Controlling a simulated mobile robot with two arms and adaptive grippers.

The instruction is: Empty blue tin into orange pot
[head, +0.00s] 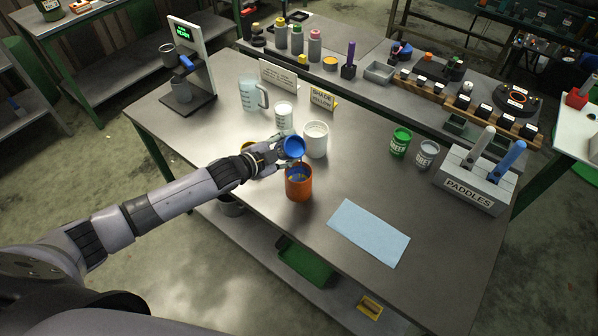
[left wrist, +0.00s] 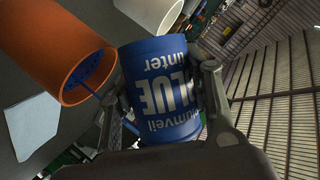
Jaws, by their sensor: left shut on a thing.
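My left gripper (head: 279,149) is shut on the blue tin (head: 294,147) and holds it tilted just above the orange pot (head: 299,188). In the left wrist view the gripper's fingers (left wrist: 165,95) clasp both sides of the tin (left wrist: 160,85), whose white lettering reads BLUE. The orange pot also shows in the left wrist view (left wrist: 60,30), its mouth next to the tin. Blue material shows at the pot's mouth and inside it, with some yellow beside it in the head view. The tin's inside is hidden in the wrist view. My right gripper is not in view.
A white pot (head: 316,140) and a white cup (head: 284,116) stand close behind the tin. A yellow tin (head: 247,147) is partly hidden by my gripper.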

